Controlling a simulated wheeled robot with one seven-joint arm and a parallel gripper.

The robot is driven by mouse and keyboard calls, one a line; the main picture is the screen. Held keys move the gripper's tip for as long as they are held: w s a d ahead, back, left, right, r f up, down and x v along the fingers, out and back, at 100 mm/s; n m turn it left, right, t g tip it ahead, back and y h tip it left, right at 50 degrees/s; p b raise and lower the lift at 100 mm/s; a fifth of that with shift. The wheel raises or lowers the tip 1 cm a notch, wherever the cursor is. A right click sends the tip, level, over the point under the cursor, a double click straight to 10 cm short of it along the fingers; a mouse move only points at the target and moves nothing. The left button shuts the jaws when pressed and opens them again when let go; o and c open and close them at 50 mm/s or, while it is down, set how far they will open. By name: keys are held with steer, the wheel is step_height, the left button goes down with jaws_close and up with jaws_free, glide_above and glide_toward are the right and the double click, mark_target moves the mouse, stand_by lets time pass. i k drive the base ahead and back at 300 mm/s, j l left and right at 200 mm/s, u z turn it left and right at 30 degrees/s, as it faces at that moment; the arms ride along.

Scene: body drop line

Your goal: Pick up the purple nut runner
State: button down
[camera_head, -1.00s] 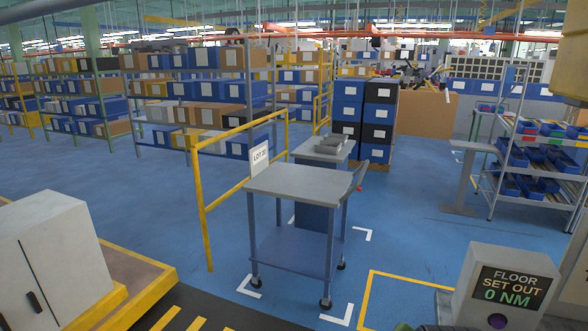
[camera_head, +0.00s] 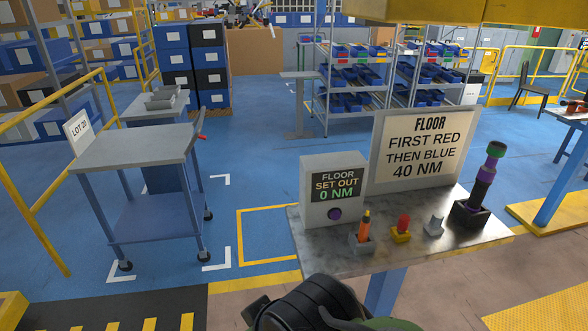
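The purple nut runner (camera_head: 482,184) stands upright, tilted a little, in a dark holder (camera_head: 468,217) at the right end of the grey bench top (camera_head: 385,242). My gripper is not in view. A dark rounded part at the bottom edge looks like my own arm, in front of the bench.
A grey cart (camera_head: 135,146) stands left. Blue floor between is clear.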

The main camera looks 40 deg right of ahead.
mark_target(486, 173)
steer(key=z, duration=2.75)
steer(key=l+z, duration=0.2)
steer(key=z, duration=0.25)
steer(key=i+l+z, duration=0.1)
steer(key=z, duration=0.3)
steer(key=i+l+z, duration=0.1)
steer(key=l+z, duration=0.15)
steer(key=z, duration=0.2)
